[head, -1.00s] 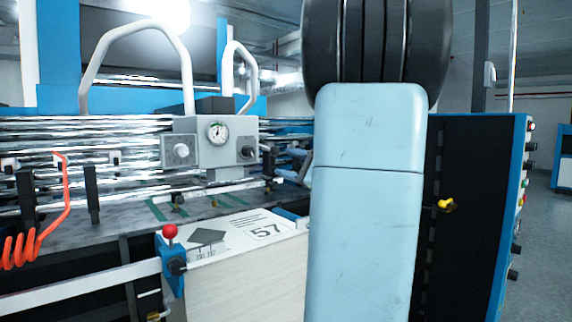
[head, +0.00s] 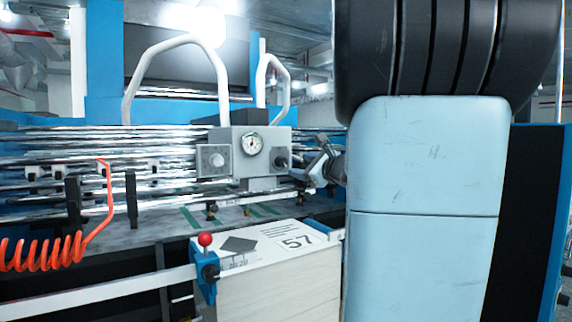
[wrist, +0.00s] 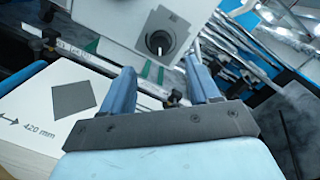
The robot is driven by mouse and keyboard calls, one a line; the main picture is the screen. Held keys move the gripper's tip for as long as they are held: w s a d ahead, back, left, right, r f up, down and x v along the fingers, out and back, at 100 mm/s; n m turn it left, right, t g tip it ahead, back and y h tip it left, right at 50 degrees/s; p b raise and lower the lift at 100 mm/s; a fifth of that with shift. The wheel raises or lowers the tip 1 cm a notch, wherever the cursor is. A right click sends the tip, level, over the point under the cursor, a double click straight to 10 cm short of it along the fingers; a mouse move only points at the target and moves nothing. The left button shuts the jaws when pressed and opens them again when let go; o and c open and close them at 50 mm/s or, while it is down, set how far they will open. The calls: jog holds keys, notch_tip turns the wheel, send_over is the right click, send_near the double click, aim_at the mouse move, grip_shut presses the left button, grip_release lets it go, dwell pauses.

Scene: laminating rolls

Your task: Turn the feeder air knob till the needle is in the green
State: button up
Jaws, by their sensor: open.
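A grey control box (head: 240,178) carries a round white-faced gauge (head: 252,144) with a thin needle and a green patch near the rim. The needle's exact reading is too small to tell. In the head view my gripper (head: 322,162) is just right of the box.
A paper stack (head: 275,275) marked 57 stands below the box. A red ball-topped lever (head: 205,240) is at its left corner. An orange coiled hose (head: 45,250) hangs at left. Metal rollers (head: 60,150) run behind. My arm hides the right side.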

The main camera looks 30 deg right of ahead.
jog(key=w, duration=0.6)
jog(key=w+a, duration=0.1)
jog(key=w, duration=0.1)
jog(key=shift+w, duration=0.4)
jog(key=shift+c, duration=0.3)
jog(key=c, duration=1)
jog(key=shift+a+f+n, duration=0.1)
jog(key=shift+n, duration=1.3)
jog(key=o, duration=1.1)
jog(key=shift+c, duration=0.2)
send_near(284, 162)
jog(key=s, duration=0.4)
jog(key=shift+s+d, duration=0.25)
jog(key=shift+s, duration=0.1)
